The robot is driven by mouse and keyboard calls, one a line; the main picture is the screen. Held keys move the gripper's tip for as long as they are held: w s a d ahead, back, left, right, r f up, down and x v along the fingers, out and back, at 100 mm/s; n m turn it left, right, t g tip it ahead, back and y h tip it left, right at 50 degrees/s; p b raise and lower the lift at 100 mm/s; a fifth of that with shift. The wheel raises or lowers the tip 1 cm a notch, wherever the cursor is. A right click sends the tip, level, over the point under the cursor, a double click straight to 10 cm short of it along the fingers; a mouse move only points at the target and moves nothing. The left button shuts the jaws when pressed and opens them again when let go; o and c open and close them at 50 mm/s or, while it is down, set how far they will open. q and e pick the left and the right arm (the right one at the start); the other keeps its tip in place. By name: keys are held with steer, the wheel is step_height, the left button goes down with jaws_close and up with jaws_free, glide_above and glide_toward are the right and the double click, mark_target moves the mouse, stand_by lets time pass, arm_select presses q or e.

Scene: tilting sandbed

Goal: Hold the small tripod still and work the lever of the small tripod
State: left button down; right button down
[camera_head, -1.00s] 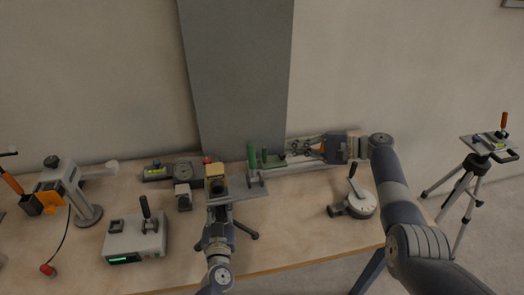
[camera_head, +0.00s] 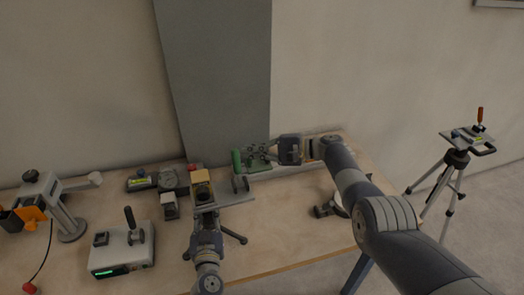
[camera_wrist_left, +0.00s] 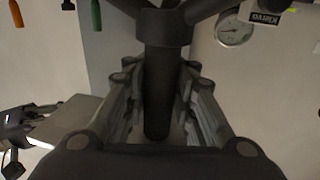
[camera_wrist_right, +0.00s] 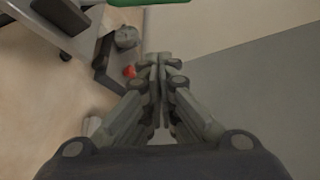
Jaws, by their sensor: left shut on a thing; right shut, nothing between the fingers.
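The small tripod stands on the table with a yellowish block (camera_head: 201,175) at its top and dark splayed legs (camera_head: 234,236). My left gripper (camera_head: 205,211) is shut on its dark column (camera_wrist_left: 158,90), which runs between the fingers in the left wrist view. My right gripper (camera_head: 272,153) is shut and empty, to the right of the upright green handle (camera_head: 237,162) and behind the tripod. A green bar (camera_wrist_right: 150,2) crosses the top of the right wrist view, ahead of the closed fingers. I cannot tell which part is the tripod's lever.
A box with a green display and black lever (camera_head: 122,252) stands left of the tripod. A grey stand (camera_head: 68,224) is farther left. A grey crank device (camera_head: 330,209) is partly behind my right arm. A taller tripod (camera_head: 457,160) stands at right. A grey panel (camera_head: 220,75) rises behind.

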mark_target(237, 167)
steer(key=shift+w+a+f, duration=0.2)
steer(key=shift+a, duration=0.45)
steer(key=shift+s+d+r, duration=0.1)
steer(key=shift+s+d, duration=0.05)
steer(key=shift+s, duration=0.05)
steer(key=shift+s+a+r, duration=0.15)
steer(key=shift+s+r, duration=0.2)
steer(key=shift+s, duration=0.5)
steer(key=shift+s+a+r, duration=0.1)
steer(key=shift+s+r, duration=0.2)
steer(key=shift+s, duration=0.5)
